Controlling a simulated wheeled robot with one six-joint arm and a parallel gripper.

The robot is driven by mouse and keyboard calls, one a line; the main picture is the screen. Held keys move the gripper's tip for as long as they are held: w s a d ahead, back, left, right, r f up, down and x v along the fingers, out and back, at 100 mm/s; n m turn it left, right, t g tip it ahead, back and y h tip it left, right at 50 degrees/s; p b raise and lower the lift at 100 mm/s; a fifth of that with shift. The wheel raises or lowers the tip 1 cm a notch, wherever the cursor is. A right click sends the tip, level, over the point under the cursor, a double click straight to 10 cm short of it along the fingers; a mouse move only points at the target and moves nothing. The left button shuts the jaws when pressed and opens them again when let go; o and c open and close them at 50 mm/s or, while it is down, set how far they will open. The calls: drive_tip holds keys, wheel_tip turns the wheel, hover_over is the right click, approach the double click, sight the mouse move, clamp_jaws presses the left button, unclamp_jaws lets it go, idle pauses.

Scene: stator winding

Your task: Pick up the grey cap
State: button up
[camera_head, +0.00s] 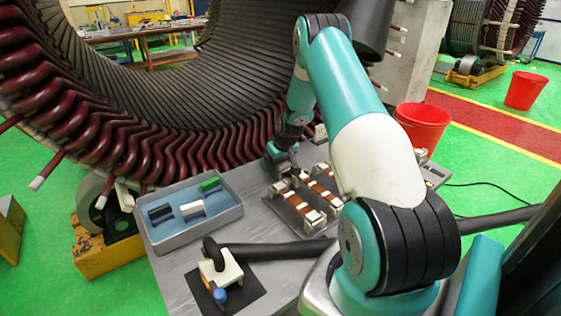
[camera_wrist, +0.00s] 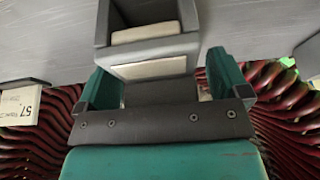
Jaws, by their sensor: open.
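In the wrist view, a grey blocky piece (camera_wrist: 147,52) with cream faces lies just ahead of my gripper (camera_wrist: 163,85). It looks like the grey cap, but I cannot tell for sure. The teal fingers are apart, one on each side of its near end, and I cannot tell whether they touch it. In the head view, my gripper (camera_head: 283,160) is low over the far side of the grey table (camera_head: 175,262), by the stator coils. My gripper and arm hide any grey cap there.
A blue-grey tray (camera_head: 236,212) holds black, white and green blocks. A rack (camera_head: 292,208) with copper and white pieces stands near my gripper. A white block with a black hose (camera_head: 280,250) is at the front. The stator (camera_head: 130,145) rises behind; red buckets (camera_head: 422,125) stand right.

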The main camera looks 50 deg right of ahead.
drive_tip(key=shift+w+f, duration=0.15)
drive_tip(key=shift+f, duration=0.2)
drive_tip(key=shift+c, duration=0.4)
drive_tip(key=c, duration=1)
drive_tip(key=shift+o, duration=0.2)
